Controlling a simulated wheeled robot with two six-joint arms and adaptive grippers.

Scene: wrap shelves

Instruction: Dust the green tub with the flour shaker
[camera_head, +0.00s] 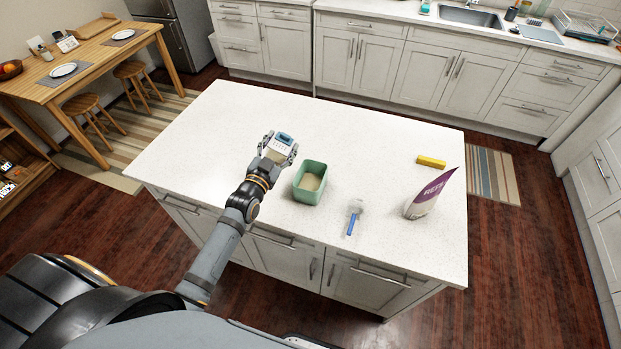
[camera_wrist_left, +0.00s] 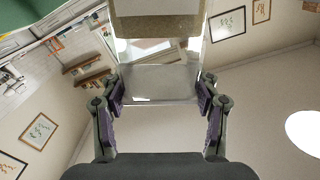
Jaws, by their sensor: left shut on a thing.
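The green tub (camera_head: 304,196) stands upright on the white counter, with a pale beige layer inside. The flour shaker (camera_head: 280,150), pale with a blue part on top and a dotted face, is held in my left gripper (camera_head: 277,151) just left of and behind the tub, apparently tilted. In the left wrist view the clear-walled shaker (camera_wrist_left: 160,82) sits between the two fingers, with tan flour toward the top of the picture. A green edge, likely the tub (camera_wrist_left: 35,12), shows in that view's top left corner. My right gripper is not in view.
A blue-handled tool (camera_head: 352,222) lies right of the tub. The island counter (camera_head: 225,115) is clear at the back and left.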

